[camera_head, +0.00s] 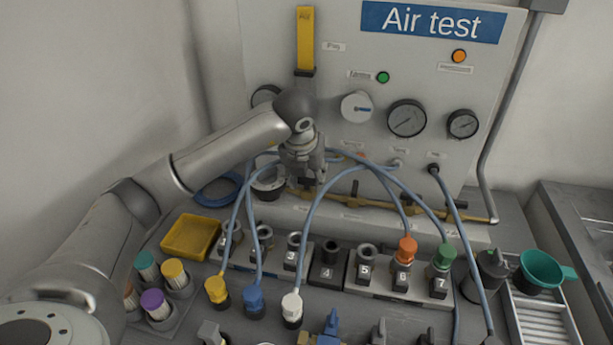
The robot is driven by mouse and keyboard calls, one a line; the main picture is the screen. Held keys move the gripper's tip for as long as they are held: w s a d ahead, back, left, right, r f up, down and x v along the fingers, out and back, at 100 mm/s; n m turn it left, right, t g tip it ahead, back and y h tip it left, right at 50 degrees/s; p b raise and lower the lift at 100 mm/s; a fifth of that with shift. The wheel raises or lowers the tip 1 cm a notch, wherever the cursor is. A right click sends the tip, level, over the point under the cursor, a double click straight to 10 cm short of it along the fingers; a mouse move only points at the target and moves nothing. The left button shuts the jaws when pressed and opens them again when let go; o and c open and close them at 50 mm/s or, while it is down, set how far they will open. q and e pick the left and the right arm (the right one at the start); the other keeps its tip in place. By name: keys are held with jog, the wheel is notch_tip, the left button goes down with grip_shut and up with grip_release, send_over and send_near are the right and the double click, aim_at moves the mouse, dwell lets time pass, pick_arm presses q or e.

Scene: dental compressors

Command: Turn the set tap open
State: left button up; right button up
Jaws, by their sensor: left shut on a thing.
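My left gripper (308,183) reaches in from the left and points down at the left end of the brass pipe (430,213) along the foot of the panel. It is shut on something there. Its fingers and wrist hide most of what they hold, so I cannot tell for sure that it is the set tap or how its handle is turned. A yellow lever (305,40) stands upright on the panel above. A white round knob (357,107) is right of my wrist. My right gripper is not in view.
Blue hoses (325,190) arch in front of the panel beside my gripper. Numbered sockets (363,263) and coloured plugs (254,300) fill the bench in front. A yellow tray (190,237) is at the left, a green funnel (541,268) at the right. Gauges (407,118) are on the panel.

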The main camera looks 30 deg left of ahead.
pick_arm(q)
jog(key=o, duration=1)
jog(key=v, duration=1.2)
